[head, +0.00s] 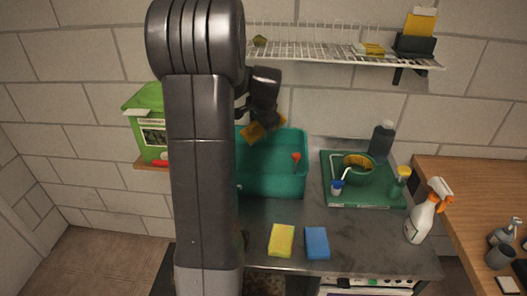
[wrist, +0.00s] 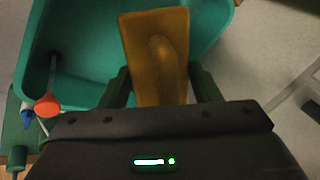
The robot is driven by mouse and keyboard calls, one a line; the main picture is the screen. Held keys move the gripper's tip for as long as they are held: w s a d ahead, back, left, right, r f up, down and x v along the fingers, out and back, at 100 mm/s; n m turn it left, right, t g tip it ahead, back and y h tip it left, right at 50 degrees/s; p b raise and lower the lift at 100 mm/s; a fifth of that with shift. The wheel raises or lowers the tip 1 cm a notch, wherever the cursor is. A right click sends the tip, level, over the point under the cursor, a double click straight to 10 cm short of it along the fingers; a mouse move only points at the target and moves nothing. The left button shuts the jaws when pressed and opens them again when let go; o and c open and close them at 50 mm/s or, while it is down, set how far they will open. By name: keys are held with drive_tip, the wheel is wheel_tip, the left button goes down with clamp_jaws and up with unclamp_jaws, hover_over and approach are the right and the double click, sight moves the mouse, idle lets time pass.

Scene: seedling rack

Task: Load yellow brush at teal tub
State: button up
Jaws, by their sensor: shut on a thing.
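The teal tub (head: 272,188) stands on the metal counter, just right of my arm in the head view. It also shows in the wrist view (wrist: 88,72). My gripper (wrist: 162,92) is shut on the yellow brush (wrist: 160,40), a flat, dark-yellow piece with a raised ridge. In the head view my gripper (head: 262,112) is above the tub's back left part, and the yellow brush (head: 252,132) hangs tilted beneath it, overlapping the tub's rim. The head view does not settle its height over the tub. My arm hides the tub's left end.
A red-headed tool (head: 296,158) is inside the tub at the right. A green tray (head: 372,200) with a pot and bottles stands right of it. Yellow (head: 281,240) and blue (head: 317,242) sponges lie in front. A wire shelf (head: 310,42) hangs above.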

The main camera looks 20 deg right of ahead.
drive_tip(key=shift+r, duration=0.1)
wheel_tip(320, 180, up, 4)
drive_tip(key=p, duration=0.3)
idle(0.7)
